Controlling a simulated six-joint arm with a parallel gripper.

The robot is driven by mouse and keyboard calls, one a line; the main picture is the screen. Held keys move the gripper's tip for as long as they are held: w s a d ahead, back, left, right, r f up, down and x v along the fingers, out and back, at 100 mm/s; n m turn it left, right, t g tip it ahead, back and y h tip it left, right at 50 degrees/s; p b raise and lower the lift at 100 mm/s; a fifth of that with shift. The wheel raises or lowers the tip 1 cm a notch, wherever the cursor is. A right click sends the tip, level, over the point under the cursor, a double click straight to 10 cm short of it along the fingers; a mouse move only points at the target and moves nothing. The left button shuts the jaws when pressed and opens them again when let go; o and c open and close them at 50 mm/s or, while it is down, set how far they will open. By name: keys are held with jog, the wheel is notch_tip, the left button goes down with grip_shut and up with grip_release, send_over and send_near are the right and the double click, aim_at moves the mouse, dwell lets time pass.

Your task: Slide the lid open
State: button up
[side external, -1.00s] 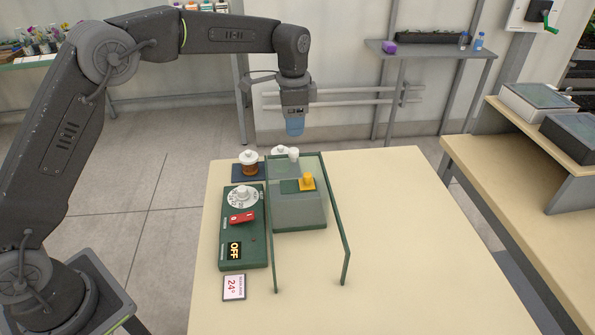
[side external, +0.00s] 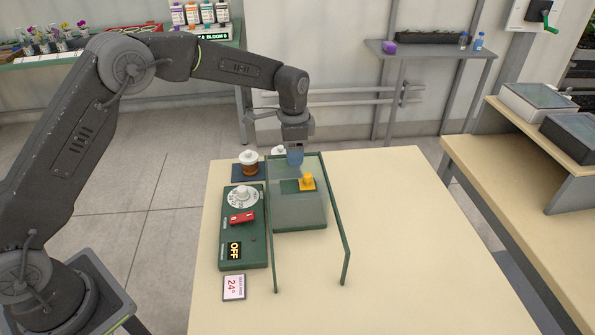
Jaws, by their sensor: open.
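A greyish see-through lid (side external: 300,209) lies between two green rails (side external: 337,222) on the table. A yellow knob (side external: 307,182) stands up from it near its right side, beside a darker green patch. My gripper (side external: 295,160) points down over the far end of the lid, behind and slightly left of the knob. Its bluish fingers are open and appear apart from the knob. The gap between the fingers is too small to make out. The gripper partly hides the white pieces behind the lid.
Left of the lid is a green control box (side external: 253,257) with a white dial (side external: 243,196), a red switch (side external: 242,217) and an OFF display. A brown-and-white knobbed jar (side external: 249,163) stands on a dark mat behind it. A small 24° card (side external: 234,287) lies in front. The table's right side is clear.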

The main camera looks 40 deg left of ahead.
jog(key=c, duration=0.7)
jog(key=shift+o, duration=0.2)
jog(key=s+d, duration=0.9)
jog(key=shift+s+d, duration=0.35)
jog(key=shift+d, duration=0.05)
jog(key=shift+o, duration=1.1)
jog(key=o, duration=0.4)
jog(key=shift+o, duration=0.2)
notch_tip(320, 180, up, 7)
jog(key=shift+s+a+r, duration=0.1)
